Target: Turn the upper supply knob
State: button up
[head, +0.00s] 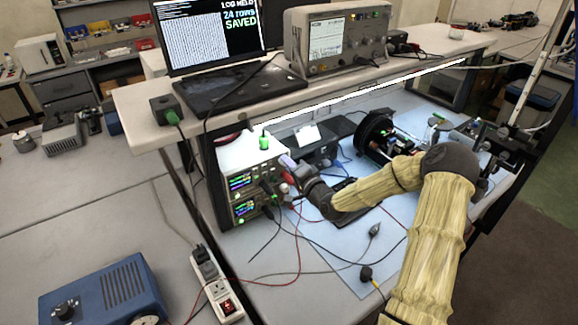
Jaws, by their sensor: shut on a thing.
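Two bench power supplies are stacked under the shelf at the left of the bench. The upper supply (241,181) has a lit coloured display, and the lower supply (246,208) has a similar one. My gripper (287,170) reaches in from the right and is shut at the right side of the upper supply's front. The upper supply knob is hidden behind the fingers, so its angle cannot be seen. Red and black leads come out of the supply fronts just below the gripper.
Loose cables cross the blue mat (335,255). A black open cylinder (377,135) stands behind my arm. The shelf (190,112) overhangs the supplies and carries a laptop (215,45) and an instrument (335,40). A power strip (217,290) lies in front.

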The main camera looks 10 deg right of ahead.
jog(key=shift+d, duration=0.1)
jog(key=o, duration=1)
jog(key=shift+s, duration=0.1)
jog(key=b+v, duration=0.4)
jog(key=v, duration=1.3)
jog(key=shift+s, duration=0.15)
